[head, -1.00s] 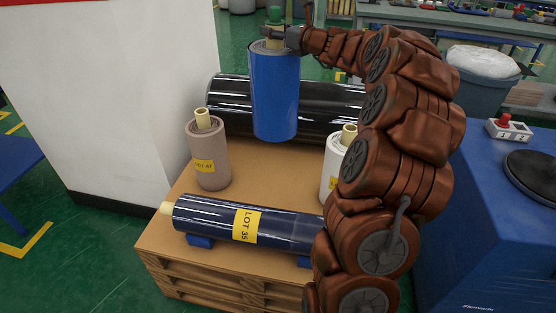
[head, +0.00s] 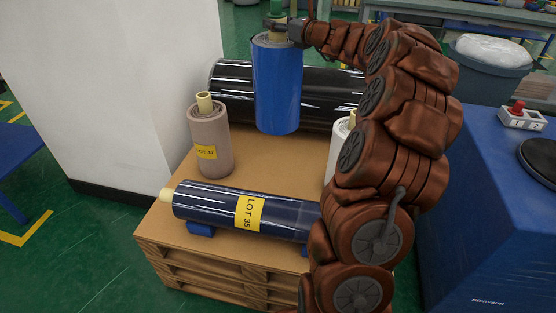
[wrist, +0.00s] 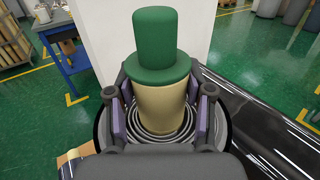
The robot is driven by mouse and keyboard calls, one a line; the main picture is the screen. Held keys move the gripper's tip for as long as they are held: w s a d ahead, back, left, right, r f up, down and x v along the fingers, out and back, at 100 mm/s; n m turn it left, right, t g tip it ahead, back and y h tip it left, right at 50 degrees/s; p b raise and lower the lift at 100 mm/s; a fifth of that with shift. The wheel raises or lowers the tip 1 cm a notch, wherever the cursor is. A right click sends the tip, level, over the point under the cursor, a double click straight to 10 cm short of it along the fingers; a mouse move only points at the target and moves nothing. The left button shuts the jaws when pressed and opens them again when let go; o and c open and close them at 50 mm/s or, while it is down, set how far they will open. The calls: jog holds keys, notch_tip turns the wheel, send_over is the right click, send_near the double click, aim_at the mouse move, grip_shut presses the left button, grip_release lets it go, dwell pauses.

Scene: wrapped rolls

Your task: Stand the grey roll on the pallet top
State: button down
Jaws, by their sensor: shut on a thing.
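My gripper (head: 280,29) is shut on the pale core (wrist: 160,108) of a blue roll (head: 277,85), just under a green plug (wrist: 155,55) with a flange. The blue roll is upright in front of the long black roll; whether its bottom touches the pallet top, I cannot tell. A dull grey-brown roll (head: 210,135) with a yellow label stands upright at the left of the pallet top (head: 260,165), apart from my gripper. It is the nearest to grey that I see.
A navy roll (head: 215,205) marked LOT 35 lies on blue chocks along the front. The black roll (head: 345,95) lies across the back. A white roll (head: 341,140) stands at right, partly behind my arm. A white wall (head: 120,90) borders the left. The pallet middle is bare.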

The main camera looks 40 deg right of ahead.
aim_at(293, 115)
notch_tip(293, 115, down, 27)
jog(key=b, duration=2.1)
jog(key=shift+f+b, duration=0.15)
jog(key=shift+b, duration=0.15)
jog(key=shift+a+f, duration=0.1)
jog(key=shift+f, duration=0.05)
jog(key=shift+c, duration=2.2)
grip_release()
jog(key=s+p, duration=0.1)
jog(key=s, duration=0.3)
jog(key=s+d+p, duration=0.1)
jog(key=s, duration=0.3)
jog(key=s+p, duration=0.1)
jog(key=s, duration=0.3)
jog(key=shift+d, duration=0.35)
